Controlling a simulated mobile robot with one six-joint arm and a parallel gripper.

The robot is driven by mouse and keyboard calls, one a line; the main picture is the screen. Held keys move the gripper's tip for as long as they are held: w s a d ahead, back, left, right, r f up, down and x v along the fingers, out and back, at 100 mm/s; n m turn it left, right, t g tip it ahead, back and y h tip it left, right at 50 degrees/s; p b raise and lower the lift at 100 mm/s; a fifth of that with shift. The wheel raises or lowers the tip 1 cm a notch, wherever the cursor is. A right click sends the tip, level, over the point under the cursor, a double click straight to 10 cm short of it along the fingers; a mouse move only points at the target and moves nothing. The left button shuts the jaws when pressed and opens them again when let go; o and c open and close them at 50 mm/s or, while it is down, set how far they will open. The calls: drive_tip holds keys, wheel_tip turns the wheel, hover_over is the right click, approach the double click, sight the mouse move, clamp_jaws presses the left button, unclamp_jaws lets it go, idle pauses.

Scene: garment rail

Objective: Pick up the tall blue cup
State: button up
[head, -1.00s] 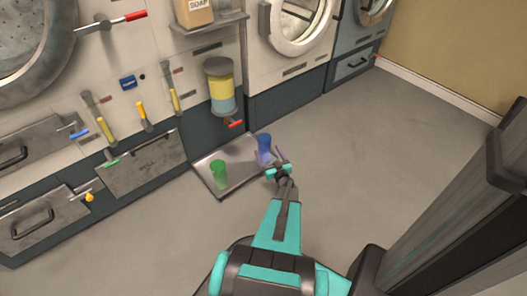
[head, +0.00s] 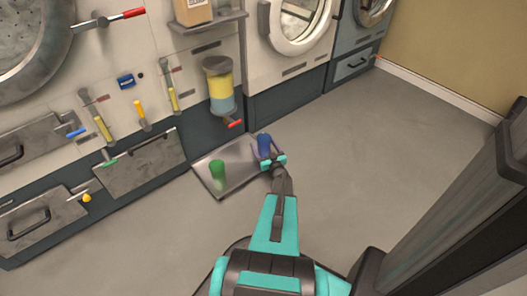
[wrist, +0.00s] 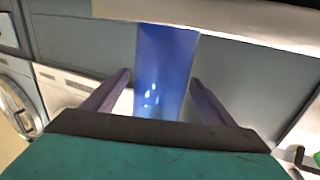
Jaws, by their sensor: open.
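The tall blue cup (head: 264,145) stands upright on a grey metal tray (head: 208,185) near the machine front. It also shows in the wrist view (wrist: 164,75), between my two fingers and beyond them. My gripper (head: 271,157) is right at the blue cup, with its fingers open on either side. In the wrist view the open fingers (wrist: 160,82) flank the cup with a gap on each side. A green cup (head: 217,170) stands on the left part of the tray.
A machine front with drawers (head: 140,163), levers and a dispenser (head: 219,88) with a red tap (head: 235,124) rises behind the tray. The floor (head: 390,150) to the right is clear. A dark column stands at the far right.

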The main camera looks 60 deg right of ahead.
sight(261, 141)
drive_tip(key=b+x, duration=0.1)
drive_tip(key=x, duration=0.2)
drive_tip(key=shift+f, duration=0.15)
drive_tip(key=shift+w+d+b, duration=0.3)
drive_tip(key=shift+w+d, duration=0.05)
drive_tip(key=shift+w, duration=0.15)
drive_tip(key=shift+c, duration=0.4)
drive_tip(key=c, duration=1.1)
